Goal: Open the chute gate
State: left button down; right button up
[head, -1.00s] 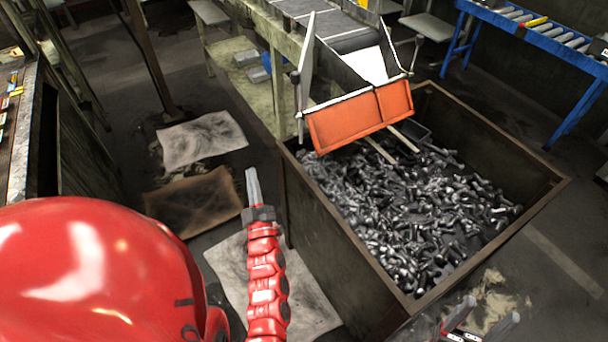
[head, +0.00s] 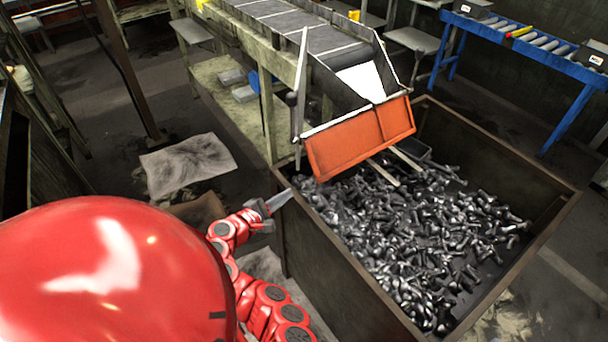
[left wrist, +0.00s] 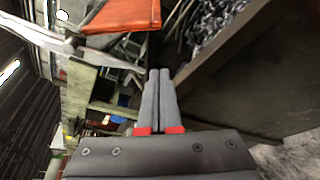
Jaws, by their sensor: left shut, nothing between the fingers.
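The chute gate (head: 345,143) is an orange panel across the lower end of the chute (head: 360,80), above the bin. A pale upright bar or lever (head: 300,85) with a dark knob stands at the gate's left side. My left gripper (head: 290,193) is shut and empty. It is just outside the bin's left rim, below and left of the gate, and apart from it. In the left wrist view the shut fingers (left wrist: 159,72) point toward the orange gate (left wrist: 125,14) and a pale bar (left wrist: 70,43). My right gripper does not show now.
The dark metal bin (head: 500,262), full of loose bolts (head: 430,230), stands under the chute. A conveyor (head: 285,20) feeds the chute from behind. A blue roller table (head: 530,45) is at the back right. Stained sheets (head: 190,165) lie on the floor at left.

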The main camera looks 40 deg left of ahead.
pick_arm(q)
jog(key=p+x, duration=0.2)
jog(key=x, duration=0.7)
jog(key=shift+w+d, duration=0.1)
jog(key=shift+w+d+r+p, duration=0.15)
jog(key=shift+w+p, duration=0.15)
jog(key=shift+p, duration=0.2)
jog(key=d+r+p, duration=0.1)
jog(key=s+d+p, duration=0.1)
jog(key=shift+s+d+r, duration=0.1)
jog(key=shift+d+r, duration=0.25)
jog(key=shift+r, duration=0.05)
jog(key=shift+r, duration=0.1)
